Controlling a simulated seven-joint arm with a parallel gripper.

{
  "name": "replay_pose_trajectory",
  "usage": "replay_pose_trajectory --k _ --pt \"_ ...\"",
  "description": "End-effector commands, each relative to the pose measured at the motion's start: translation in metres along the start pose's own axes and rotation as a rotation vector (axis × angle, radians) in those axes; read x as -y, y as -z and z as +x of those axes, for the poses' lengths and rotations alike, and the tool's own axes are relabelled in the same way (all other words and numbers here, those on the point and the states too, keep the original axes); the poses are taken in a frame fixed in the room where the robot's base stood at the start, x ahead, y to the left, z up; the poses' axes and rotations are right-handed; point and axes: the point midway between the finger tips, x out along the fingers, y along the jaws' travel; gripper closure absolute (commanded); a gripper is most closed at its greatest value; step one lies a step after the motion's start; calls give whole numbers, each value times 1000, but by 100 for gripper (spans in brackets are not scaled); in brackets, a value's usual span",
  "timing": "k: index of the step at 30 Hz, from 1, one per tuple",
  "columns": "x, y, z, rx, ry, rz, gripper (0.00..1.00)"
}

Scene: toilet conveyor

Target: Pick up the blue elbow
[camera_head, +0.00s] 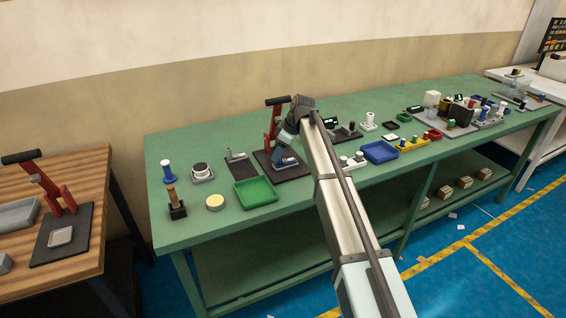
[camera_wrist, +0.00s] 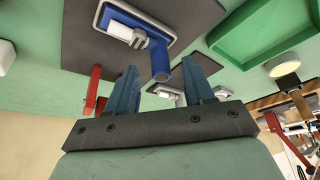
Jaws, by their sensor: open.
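The blue elbow (camera_wrist: 160,58) shows in the wrist view as an upright blue tube with a dark open end, joined to a flat blue part in a grey frame on a dark plate. In the head view a blue patch of it (camera_head: 286,159) shows on the dark plate of the red press, partly behind my arm. My gripper (camera_wrist: 161,68) is open, with its two blue-grey fingertips on either side of the tube's end in the picture. I cannot tell whether they touch it. In the head view my gripper (camera_head: 287,138) is over the press plate.
The red lever press (camera_head: 273,122) stands close by my gripper. A green tray (camera_head: 255,192) lies to the left, and a blue tray (camera_head: 380,152) to the right. Several small parts crowd the green table's right half.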

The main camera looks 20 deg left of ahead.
Motion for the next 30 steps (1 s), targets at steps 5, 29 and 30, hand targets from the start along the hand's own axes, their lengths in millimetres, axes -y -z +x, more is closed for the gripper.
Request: replay_pose_trajectory --k 5,29,30 --pt "2 2 25 0 1 -1 48" --pt "1 1 33 0 0 0 94" --pt "1 1 33 0 0 0 97"
